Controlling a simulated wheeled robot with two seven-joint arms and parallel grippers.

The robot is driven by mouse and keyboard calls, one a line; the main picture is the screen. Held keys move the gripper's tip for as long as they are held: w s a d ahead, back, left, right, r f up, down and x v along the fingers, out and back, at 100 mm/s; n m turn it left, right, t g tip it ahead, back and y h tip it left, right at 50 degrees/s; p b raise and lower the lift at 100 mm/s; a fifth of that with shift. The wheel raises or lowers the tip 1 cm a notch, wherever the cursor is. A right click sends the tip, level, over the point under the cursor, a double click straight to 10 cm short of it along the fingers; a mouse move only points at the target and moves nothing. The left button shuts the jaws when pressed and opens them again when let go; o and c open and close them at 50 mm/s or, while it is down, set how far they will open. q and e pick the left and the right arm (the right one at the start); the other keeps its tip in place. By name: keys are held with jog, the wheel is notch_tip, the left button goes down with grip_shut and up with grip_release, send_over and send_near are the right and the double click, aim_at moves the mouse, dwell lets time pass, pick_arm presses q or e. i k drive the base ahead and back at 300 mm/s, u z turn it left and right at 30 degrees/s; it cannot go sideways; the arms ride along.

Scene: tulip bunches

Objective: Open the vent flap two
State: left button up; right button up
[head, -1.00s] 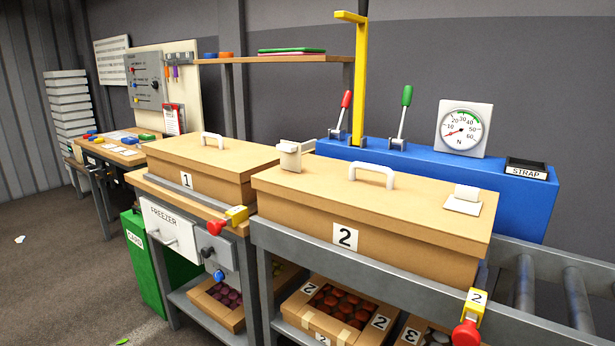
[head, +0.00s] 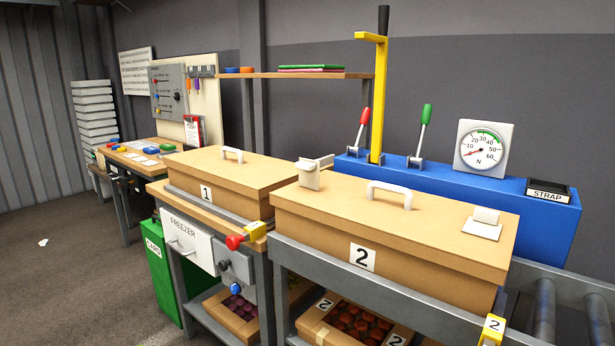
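Box two, a tan carton (head: 310,225) with a "2" label (head: 362,257), stands on the grey frame at the centre right. Its lid bears a white arched handle (head: 390,193). A cream upright piece (head: 312,174) sits at the lid's left end. A white plate with a small raised piece (head: 484,221) lies at its right end. No part is marked as vent flap two, so I cannot tell which one it is. A yellow block marked "2" (head: 492,329) is on the frame's front edge, cut by the picture's bottom. Neither gripper is in view.
Box one (head: 235,190) stands left of box two, with a yellow block and red knob (head: 240,239) at its front. A blue strapping machine (head: 545,222) with levers and a gauge (head: 485,148) stands behind. The floor at left (head: 70,270) is mostly clear.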

aim_at(483, 222)
jog(key=u, duration=0.2)
jog(key=k, duration=0.95)
jog(key=z, duration=1.25)
jog(key=i, duration=0.8)
jog(key=u, duration=0.3)
